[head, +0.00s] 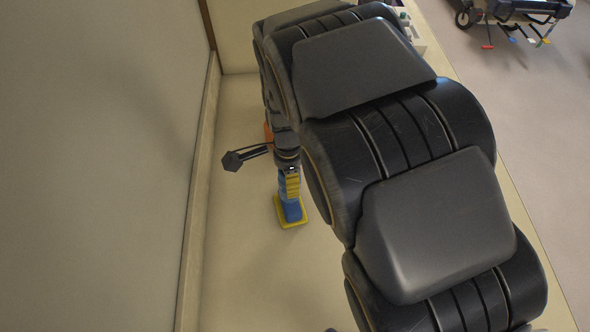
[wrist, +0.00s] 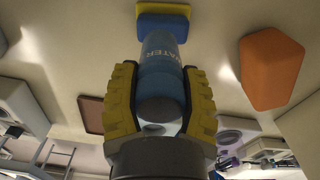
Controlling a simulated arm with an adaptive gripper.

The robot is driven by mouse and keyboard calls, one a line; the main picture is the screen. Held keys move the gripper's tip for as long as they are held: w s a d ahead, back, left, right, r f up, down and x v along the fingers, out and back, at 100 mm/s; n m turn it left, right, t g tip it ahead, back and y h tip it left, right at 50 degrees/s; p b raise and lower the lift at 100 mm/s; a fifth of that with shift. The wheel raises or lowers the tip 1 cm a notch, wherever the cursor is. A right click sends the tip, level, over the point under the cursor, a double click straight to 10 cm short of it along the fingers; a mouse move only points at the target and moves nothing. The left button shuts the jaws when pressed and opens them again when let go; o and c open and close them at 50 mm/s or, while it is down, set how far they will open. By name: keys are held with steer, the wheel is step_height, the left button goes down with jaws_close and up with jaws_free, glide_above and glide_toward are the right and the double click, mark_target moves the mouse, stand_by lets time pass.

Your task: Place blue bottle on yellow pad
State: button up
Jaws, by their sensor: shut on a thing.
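My gripper (wrist: 161,97) is shut on the blue bottle (wrist: 163,57), which has WATER lettering; its yellow ribbed fingers press on both sides. In the head view my gripper (head: 291,187) points down at the yellow pad (head: 291,226), with the bottle (head: 283,188) partly hidden by the fingers. The pad also shows in the wrist view (wrist: 162,8), just past the bottle's far end. A darker blue area shows between the bottle and the pad's yellow. Whether the bottle touches the pad I cannot tell.
A brown square (wrist: 92,114) shows in the wrist view. A wall runs along the left; counter in front of the pad is clear.

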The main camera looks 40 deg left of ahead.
steer(key=shift+w+a+f, duration=0.15)
steer(key=shift+a+f, duration=0.05)
steer(key=shift+f, duration=1.55)
steer(key=shift+f, duration=0.1)
steer(key=o, duration=1)
steer(key=shift+f, duration=0.1)
step_height(320, 180, up, 12)
steer(key=shift+r, duration=0.2)
